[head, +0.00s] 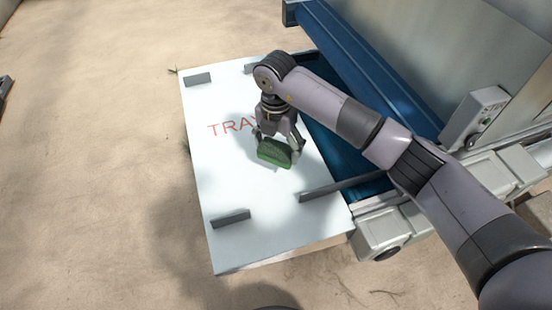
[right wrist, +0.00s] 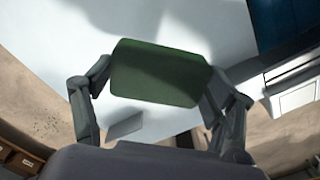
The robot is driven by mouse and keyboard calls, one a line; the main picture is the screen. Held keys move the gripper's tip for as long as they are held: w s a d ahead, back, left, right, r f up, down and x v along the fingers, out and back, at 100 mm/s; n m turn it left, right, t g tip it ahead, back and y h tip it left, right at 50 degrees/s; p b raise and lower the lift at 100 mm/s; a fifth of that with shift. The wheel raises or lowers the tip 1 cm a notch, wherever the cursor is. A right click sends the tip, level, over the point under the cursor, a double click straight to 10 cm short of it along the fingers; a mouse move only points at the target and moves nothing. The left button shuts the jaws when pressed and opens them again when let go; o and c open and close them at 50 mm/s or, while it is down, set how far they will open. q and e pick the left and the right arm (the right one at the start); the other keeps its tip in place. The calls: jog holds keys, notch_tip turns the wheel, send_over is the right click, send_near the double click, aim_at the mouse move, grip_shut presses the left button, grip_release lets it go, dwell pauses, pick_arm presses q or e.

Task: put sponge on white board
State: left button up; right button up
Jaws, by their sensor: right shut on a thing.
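The green sponge (head: 275,152) is between the fingers of my right gripper (head: 278,143), which is shut on it. In the right wrist view the sponge (right wrist: 160,73) spans the space between the two fingers of the gripper (right wrist: 158,90). The white board (head: 228,175) lies below, with red letters reading "TRA" and the rest covered by my gripper. The sponge is over the board, right of the letters. I cannot tell whether it touches the surface. My left gripper is not in view.
Grey blocks stand on the board, such as one at the front (head: 230,218) and one at the back left (head: 197,79). A grey bar (head: 335,188) reaches from the board toward the blue machine (head: 350,55) on the right.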

aim_at(277, 173)
notch_tip(277, 173, down, 7)
jog(key=shift+f+p, duration=0.2)
jog(key=shift+p, duration=0.25)
jog(key=shift+f, duration=0.2)
jog(key=shift+f, duration=0.1)
jog(key=o, duration=1.2)
jog(key=shift+o, duration=0.2)
